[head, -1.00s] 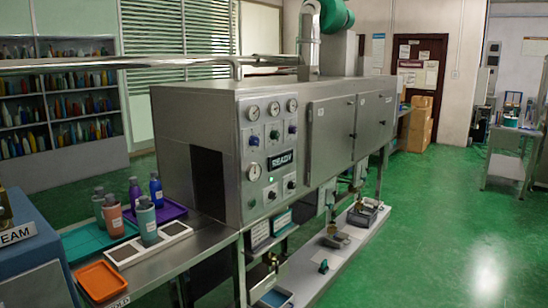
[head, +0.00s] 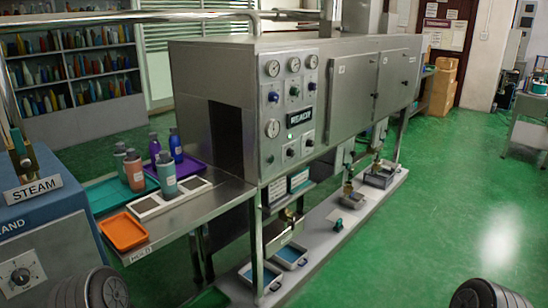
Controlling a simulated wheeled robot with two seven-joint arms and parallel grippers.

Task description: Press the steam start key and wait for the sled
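A "STEAM" sign (head: 33,188) stands on top of a blue cabinet (head: 60,225) at the left edge of the head view. A brass fitting (head: 22,158) rises behind the sign. I cannot tell which part is the steam start key. The grey steel tunnel machine (head: 350,85) has a panel of gauges and knobs, and its display (head: 300,117) appears to read READY, with a small green light below. A flat white plate with dark pads (head: 190,197) lies before the dark opening. I cannot pick out the sled with certainty. Neither of my grippers shows.
A steel table (head: 215,210) before the opening holds an orange tray (head: 123,232), a teal tray (head: 100,197), a purple tray (head: 195,178) and several capped bottles (head: 133,172). A low white shelf (head: 320,240) runs beneath the machine. Green floor (head: 440,200) is open on the right.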

